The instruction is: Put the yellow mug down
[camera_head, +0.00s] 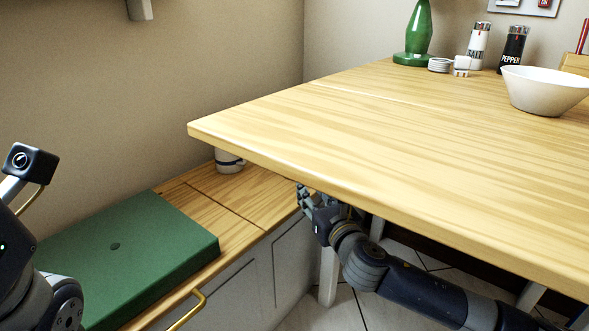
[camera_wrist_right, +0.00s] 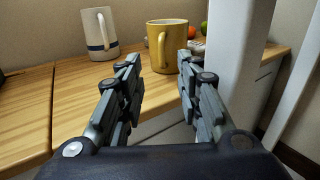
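The yellow mug (camera_wrist_right: 170,46) stands upright on the wooden bench top (camera_wrist_right: 60,100) in the right wrist view, near the bench's edge. Its handle faces the camera. My right gripper (camera_wrist_right: 158,62) is open, with its two fingers apart. The mug is just beyond the fingertips, and I see no finger closed on it. In the head view my right gripper (camera_head: 306,197) is partly under the tabletop's edge, and the yellow mug is hidden there. Part of my left arm shows at the left edge of the head view, but its fingers do not.
A white mug with a blue band (camera_wrist_right: 99,34) stands left of the yellow one; it also shows in the head view (camera_head: 229,161). The wooden tabletop (camera_head: 370,130) overhangs my right arm. A white table leg (camera_wrist_right: 236,60) is close right.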

